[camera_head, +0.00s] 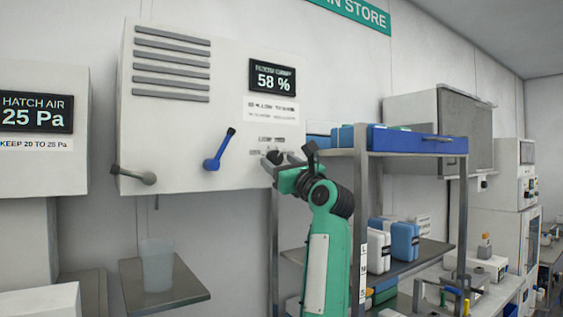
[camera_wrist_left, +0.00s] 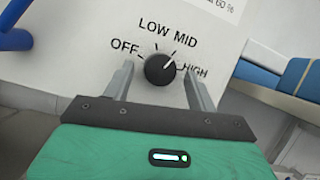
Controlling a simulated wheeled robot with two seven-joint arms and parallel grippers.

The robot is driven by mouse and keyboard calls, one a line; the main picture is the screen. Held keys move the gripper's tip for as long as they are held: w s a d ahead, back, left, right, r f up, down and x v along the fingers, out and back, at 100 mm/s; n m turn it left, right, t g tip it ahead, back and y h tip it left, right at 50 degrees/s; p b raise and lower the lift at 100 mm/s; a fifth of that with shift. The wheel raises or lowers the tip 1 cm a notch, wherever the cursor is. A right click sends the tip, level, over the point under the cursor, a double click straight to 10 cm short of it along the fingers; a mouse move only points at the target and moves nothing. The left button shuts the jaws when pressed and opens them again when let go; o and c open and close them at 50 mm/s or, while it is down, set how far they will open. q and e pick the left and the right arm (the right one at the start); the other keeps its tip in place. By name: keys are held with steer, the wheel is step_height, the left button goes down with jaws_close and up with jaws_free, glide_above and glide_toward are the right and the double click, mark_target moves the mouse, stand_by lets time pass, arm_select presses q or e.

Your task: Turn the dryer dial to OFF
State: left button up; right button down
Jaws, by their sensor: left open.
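The dryer dial (camera_wrist_left: 160,69) is a round black knob on the white dryer box (camera_head: 175,115), with OFF, LOW, MID and HIGH printed around it. Its white mark points up and right, roughly toward MID; the exact setting is hard to tell. In the head view the dial (camera_head: 275,157) is small and partly hidden by my gripper. My left gripper (camera_wrist_left: 160,85) is open, with one finger on each side of the dial and gaps between. In the head view it (camera_head: 277,167) is at the box's lower right. My right gripper is not in view.
A blue lever (camera_head: 219,149) and a grey lever (camera_head: 134,175) stick out of the box left of the dial. A metal shelf rack (camera_head: 362,190) with a blue tray (camera_head: 415,142) stands close to the right. A translucent cup (camera_head: 157,265) stands on a small shelf below.

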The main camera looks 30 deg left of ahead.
arm_select(q)
steer(key=shift+c, duration=0.5)
steer(key=c, duration=0.9)
